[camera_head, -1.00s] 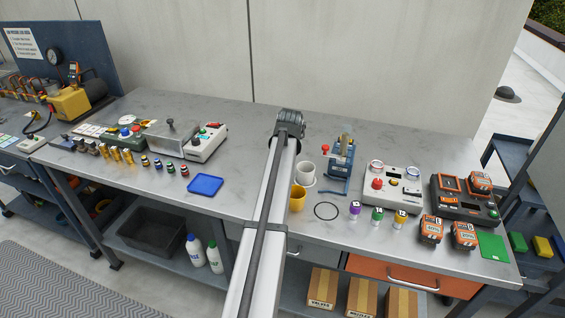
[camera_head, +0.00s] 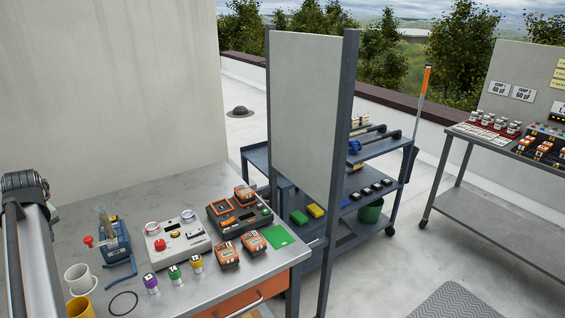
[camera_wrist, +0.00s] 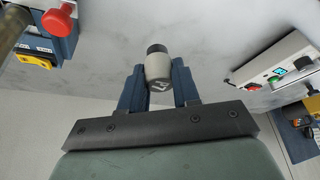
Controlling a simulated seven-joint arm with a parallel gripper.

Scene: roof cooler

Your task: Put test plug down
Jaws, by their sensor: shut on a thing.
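In the wrist view, my gripper (camera_wrist: 159,90) is shut on a small light-grey plug (camera_wrist: 159,68) with a dark end and a marking on its side. I take it to be the test plug. It sits between the two blue fingers, with a pale grey surface behind it. I cannot tell whether the plug touches that surface. In the head view my arm stands at the left edge, and neither the gripper nor the held plug can be made out there.

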